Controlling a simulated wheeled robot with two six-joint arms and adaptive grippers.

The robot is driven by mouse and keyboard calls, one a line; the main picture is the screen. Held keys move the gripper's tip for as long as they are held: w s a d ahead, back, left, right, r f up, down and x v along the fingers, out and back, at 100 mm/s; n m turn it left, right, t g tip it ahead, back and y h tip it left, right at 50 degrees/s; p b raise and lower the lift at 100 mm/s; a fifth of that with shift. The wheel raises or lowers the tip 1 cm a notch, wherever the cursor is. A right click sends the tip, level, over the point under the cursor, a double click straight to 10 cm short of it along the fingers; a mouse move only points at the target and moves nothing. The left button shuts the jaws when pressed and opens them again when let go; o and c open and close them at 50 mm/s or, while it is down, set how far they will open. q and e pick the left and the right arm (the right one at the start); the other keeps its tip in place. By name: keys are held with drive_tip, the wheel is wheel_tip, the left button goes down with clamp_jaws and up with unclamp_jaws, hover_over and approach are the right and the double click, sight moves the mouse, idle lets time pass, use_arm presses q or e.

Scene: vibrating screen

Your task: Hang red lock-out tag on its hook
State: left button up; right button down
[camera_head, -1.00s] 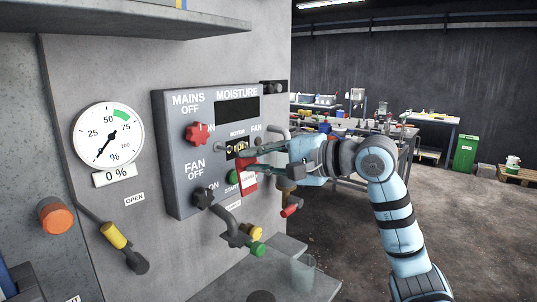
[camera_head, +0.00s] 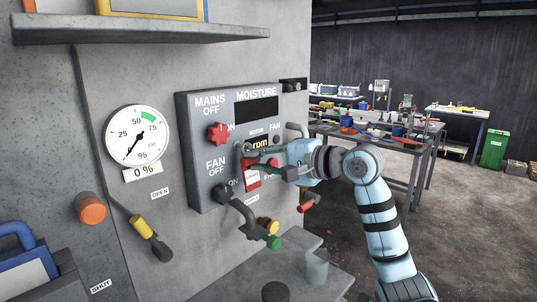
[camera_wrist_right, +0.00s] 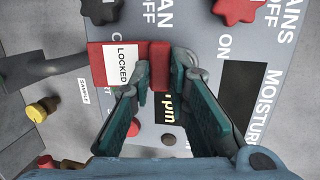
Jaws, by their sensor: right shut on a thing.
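The red lock-out tag (camera_head: 252,178), with a white label, is held upright close to the control panel (camera_head: 202,165). In the right wrist view the tag (camera_wrist_right: 97,70) shows its label reading LOCKED. My right gripper (camera_head: 258,165) is shut on the tag's upper part, and its fingertips (camera_wrist_right: 160,78) pinch the red end in the right wrist view. A small grey peg (camera_head: 247,148), perhaps the hook, shows just above the fingertips. I cannot tell whether the tag touches it. My left gripper is not in view.
A red star knob (camera_head: 218,133) and a dark knob (camera_head: 221,193) stick out of the panel left of the tag. Pipes with yellow and green ends (camera_head: 270,233) stand out below. A shelf (camera_head: 140,31) overhangs at upper left.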

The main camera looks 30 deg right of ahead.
drive_tip(key=shift+x, duration=1.2)
drive_tip(key=shift+d, duration=0.15)
drive_tip(key=c, duration=1.6)
unclamp_jaws()
drive_tip(key=shift+s+d+r, duration=0.2)
drive_tip(key=shift+s+d, duration=0.05)
drive_tip(key=shift+s, duration=0.2)
drive_tip(key=shift+o, duration=0.7)
drive_tip(key=shift+w+a, duration=0.1)
drive_tip(key=shift+w, duration=0.1)
drive_tip(key=shift+s, duration=0.15)
